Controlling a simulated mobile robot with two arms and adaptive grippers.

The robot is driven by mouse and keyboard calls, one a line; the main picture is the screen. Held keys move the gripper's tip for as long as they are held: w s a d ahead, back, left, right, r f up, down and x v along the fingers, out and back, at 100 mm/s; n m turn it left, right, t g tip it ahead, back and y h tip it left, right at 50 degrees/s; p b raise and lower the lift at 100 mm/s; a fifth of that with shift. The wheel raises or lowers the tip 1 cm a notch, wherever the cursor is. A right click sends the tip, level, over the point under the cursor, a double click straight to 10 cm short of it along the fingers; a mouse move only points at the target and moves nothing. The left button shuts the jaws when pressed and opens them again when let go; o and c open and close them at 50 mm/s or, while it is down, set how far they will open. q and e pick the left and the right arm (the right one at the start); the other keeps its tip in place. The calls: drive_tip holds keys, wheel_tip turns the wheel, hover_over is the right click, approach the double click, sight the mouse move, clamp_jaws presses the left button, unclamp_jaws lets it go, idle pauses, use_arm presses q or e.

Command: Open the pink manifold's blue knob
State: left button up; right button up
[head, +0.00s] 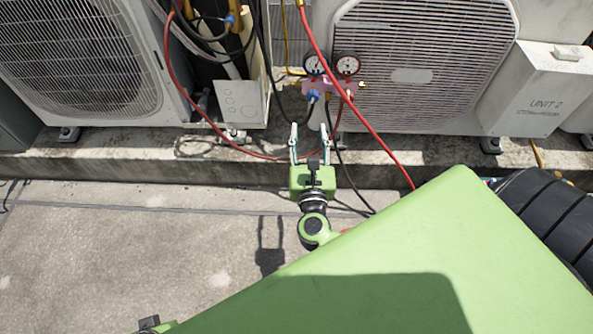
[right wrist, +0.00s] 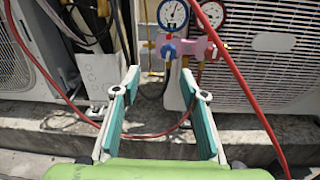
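The pink manifold (head: 328,87) with two round gauges hangs in front of the right condenser in the head view. It also shows at the top of the right wrist view (right wrist: 188,46). Its blue knob (right wrist: 168,51) is on the left side and shows in the head view (head: 313,96) too. A red knob (right wrist: 210,53) is on its right. My right gripper (head: 309,128) is open and empty, below and in front of the manifold, with its fingers pointing toward it. In the right wrist view its fingers (right wrist: 166,82) stand wide apart, touching nothing.
Red hoses (head: 365,115) and black hoses hang around the manifold; one red hose crosses right of it. Condensers (head: 80,55) stand left and right on a concrete ledge (head: 130,160). A box marked UNIT 2 (head: 540,92) is at the right. The pavement (head: 130,250) at left is clear.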

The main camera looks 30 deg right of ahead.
drive_tip(key=a+f+n+y+p, duration=0.25)
drive_tip(key=a+n+p, duration=0.2)
drive_tip(key=n, duration=0.45)
drive_tip(key=a+f+n+y+p, duration=0.2)
drive_tip(key=a+n+y+p, duration=0.15)
drive_tip(key=n+p, duration=0.35)
drive_tip(key=s+a+f+n+g+y+p, duration=0.2)
drive_tip(key=s+f+n+g+y+p, duration=0.2)
drive_tip(key=n, duration=1.1)
drive_tip(key=shift+s+a+f+g+p, duration=0.35)
drive_tip(key=shift+s+f+g+p, duration=0.55)
drive_tip(key=shift+s+f+p, duration=2)
drive_tip(key=s+b, duration=0.1)
drive_tip(key=s+f+b, duration=0.1)
drive_tip(key=s, duration=0.1)
